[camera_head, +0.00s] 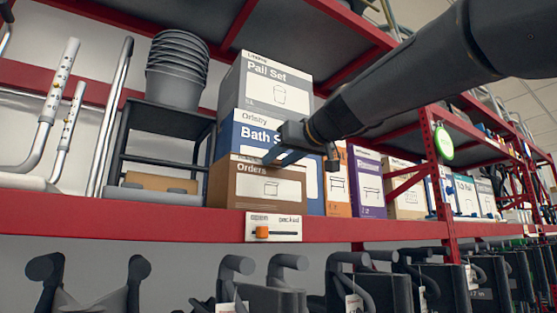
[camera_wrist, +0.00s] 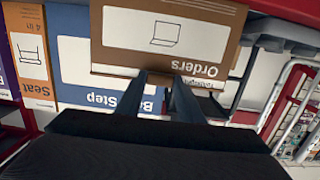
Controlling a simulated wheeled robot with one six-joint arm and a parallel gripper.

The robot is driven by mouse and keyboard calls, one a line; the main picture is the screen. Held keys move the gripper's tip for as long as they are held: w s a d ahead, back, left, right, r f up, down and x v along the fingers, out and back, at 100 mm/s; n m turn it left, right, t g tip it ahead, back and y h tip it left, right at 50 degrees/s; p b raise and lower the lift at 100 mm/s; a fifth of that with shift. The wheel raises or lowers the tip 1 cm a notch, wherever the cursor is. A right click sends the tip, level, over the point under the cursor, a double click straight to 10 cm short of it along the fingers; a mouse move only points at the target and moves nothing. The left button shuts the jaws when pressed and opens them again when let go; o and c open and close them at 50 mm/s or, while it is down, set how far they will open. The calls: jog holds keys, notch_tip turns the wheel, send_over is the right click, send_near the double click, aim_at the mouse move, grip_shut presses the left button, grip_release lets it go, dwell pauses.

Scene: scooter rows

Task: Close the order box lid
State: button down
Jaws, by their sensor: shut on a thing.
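The brown order box (camera_head: 222,185), labelled "Orders", stands on the red shelf in the head view. It shows upside down in the wrist view (camera_wrist: 110,58). My gripper (camera_head: 270,157) reaches in from the right at the box's upper front edge. In the wrist view my gripper's fingers (camera_wrist: 161,78) are at a thin brown edge (camera_wrist: 112,76), apparently the lid, and are shut on it. The lid's exact angle and the inside of the box are hidden.
A blue bath step box (camera_head: 238,128) and a grey Pail Set box (camera_head: 272,80) rise behind the order box. An orange slider (camera_head: 262,232) sits at the "open" end of a plate on the red shelf edge (camera_head: 150,213). Stacked grey pails (camera_head: 178,85) stand left.

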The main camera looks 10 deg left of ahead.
jog(key=c, duration=1.2)
grip_release()
jog(key=shift+w+a+f, duration=0.1)
jog(key=shift+w+f, duration=0.15)
jog(key=shift+f, duration=0.45)
jog(key=shift+s+r, duration=0.15)
jog(key=shift+r, duration=0.1)
jog(key=shift+s+d+r, duration=0.1)
jog(key=shift+s+d, duration=0.2)
jog(key=shift+d, duration=0.1)
jog(key=v, duration=0.6)
jog(key=shift+s+d+p, duration=0.25)
jog(key=shift+p, duration=0.05)
jog(key=shift+s+a, duration=0.1)
